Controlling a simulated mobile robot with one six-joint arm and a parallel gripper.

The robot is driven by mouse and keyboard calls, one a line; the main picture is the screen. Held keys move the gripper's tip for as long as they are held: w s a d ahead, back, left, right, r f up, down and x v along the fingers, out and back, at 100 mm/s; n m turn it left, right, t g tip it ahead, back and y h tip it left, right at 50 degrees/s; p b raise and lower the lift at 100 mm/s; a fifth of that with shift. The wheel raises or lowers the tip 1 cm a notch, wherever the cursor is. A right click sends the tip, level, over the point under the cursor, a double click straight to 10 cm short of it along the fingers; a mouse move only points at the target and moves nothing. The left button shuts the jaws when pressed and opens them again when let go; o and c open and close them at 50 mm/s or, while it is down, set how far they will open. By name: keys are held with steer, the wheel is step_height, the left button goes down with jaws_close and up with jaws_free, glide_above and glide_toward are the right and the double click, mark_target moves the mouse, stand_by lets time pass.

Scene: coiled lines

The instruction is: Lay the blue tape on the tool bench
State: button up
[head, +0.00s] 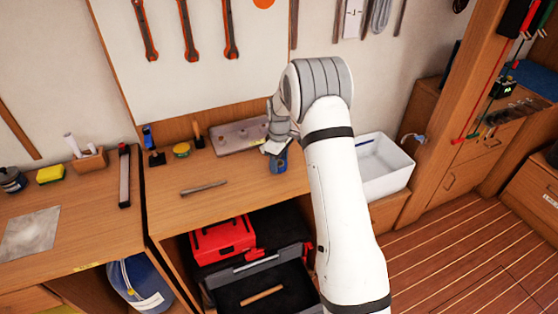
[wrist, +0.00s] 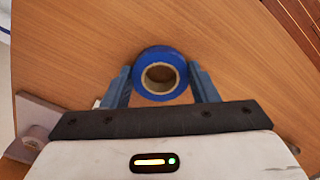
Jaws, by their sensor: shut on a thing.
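The blue tape (wrist: 160,58) is a roll with a brown cardboard core, seen face-on in the wrist view. My gripper (wrist: 161,82) is shut on it, one blue-grey finger at each side. The tape also shows in the head view (head: 279,163) below my gripper (head: 277,150), at the right part of the wooden tool bench (head: 225,190). I cannot tell whether the tape touches the bench top or hangs just above it. My arm hides part of the bench's right end.
A grey plate (head: 240,137) lies behind the tape. A metal tool (head: 204,188) and a yellow-topped tin (head: 182,150) lie to the left. A white bin (head: 386,170) stands right of the bench. A red toolbox (head: 222,240) sits below. The bench's front middle is clear.

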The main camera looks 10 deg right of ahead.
steer(key=o, duration=0.9)
steer(key=shift+f, duration=0.1)
steer(key=shift+o, duration=0.2)
steer(key=s+r+m+b, duration=0.1)
steer(key=s+r, duration=0.2)
steer(key=r, duration=0.6)
steer(key=s+r+m+b, duration=0.1)
steer(key=s+r, duration=0.2)
steer(key=r, duration=0.6)
steer(key=s+r+m+t, duration=0.25)
steer(key=s+r, duration=0.35)
steer(key=s, duration=0.6)
steer(key=s+f+m, duration=0.2)
steer(key=s+m, duration=0.3)
steer(key=s, duration=1.4)
steer(key=shift+t, duration=0.45)
steer(key=shift+a, duration=0.1)
